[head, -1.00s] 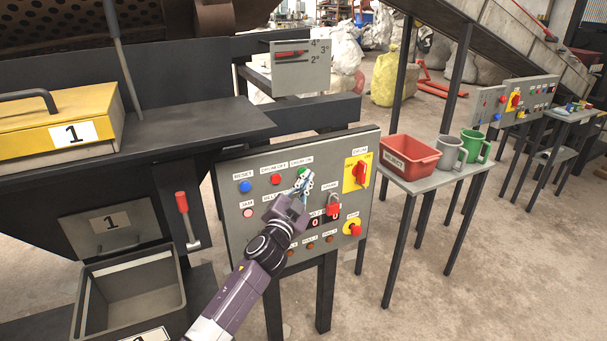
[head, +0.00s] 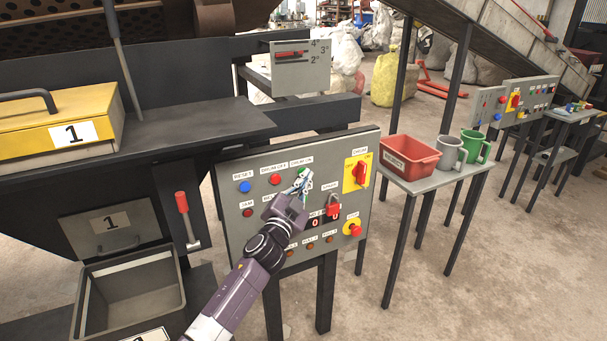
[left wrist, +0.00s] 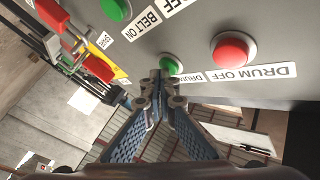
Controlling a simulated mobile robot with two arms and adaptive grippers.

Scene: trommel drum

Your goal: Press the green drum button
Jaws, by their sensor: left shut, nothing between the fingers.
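The green drum button (head: 306,173) sits under the "DRUM ON" label on the grey control panel (head: 232,240). In the left wrist view the green drum button (left wrist: 172,64) shows just beyond my fingertips, which partly cover it. My left gripper (head: 302,184) is shut and empty, with its tips pointing at the button; it also shows in the left wrist view (left wrist: 163,78). The tips are at or very close to the button; I cannot tell whether they touch. My right gripper is out of view.
The red DRUM OFF button (left wrist: 233,51) and green BELT ON button (left wrist: 116,9) flank the drum button.

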